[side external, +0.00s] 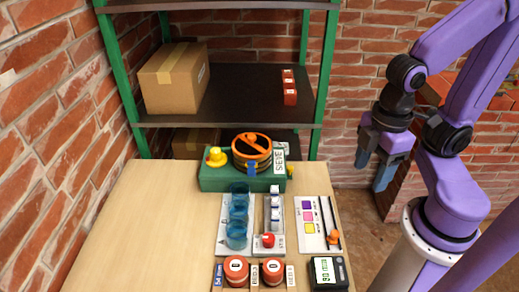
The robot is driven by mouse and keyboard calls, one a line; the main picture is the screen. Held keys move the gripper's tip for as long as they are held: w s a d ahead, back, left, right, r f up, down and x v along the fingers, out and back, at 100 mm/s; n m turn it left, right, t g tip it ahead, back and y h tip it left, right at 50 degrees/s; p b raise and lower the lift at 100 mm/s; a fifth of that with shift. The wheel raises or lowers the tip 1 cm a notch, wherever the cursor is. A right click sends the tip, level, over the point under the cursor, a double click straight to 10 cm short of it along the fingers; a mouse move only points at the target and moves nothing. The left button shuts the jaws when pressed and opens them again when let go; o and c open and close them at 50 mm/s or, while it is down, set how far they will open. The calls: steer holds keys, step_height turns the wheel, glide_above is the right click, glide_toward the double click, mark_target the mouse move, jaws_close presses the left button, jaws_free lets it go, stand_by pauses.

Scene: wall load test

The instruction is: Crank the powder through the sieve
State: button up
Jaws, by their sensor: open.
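The sieve machine (230,180) is a green box at the back of the table with a "SIEVE" label. A round orange and black sieve (252,152) sits on top of it, with an orange bar across it. A yellow knob (215,157) stands at its left, and a small yellow part (289,172) shows at its right end. I cannot tell which part is the crank, and no powder can be made out. My gripper (372,172) is open and empty, pointing down to the right of the table, apart from the sieve.
Blue cups (237,236) and small vials (274,200) stand in front of the sieve. A colour card (310,226), red-lidded jars (236,270) and a digital scale (328,272) are nearer. A shelf with a cardboard box (173,77) stands behind. The table's left side is clear.

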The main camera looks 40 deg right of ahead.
steer(key=w+a+r, duration=0.3)
steer(key=w+a, duration=0.3)
steer(key=w, duration=0.4)
steer(key=n, duration=0.2)
glide_above(215, 150)
step_height(215, 150, down, 18)
steer(key=shift+s+r, duration=0.1)
steer(key=shift+r, duration=0.05)
steer(key=c, duration=1)
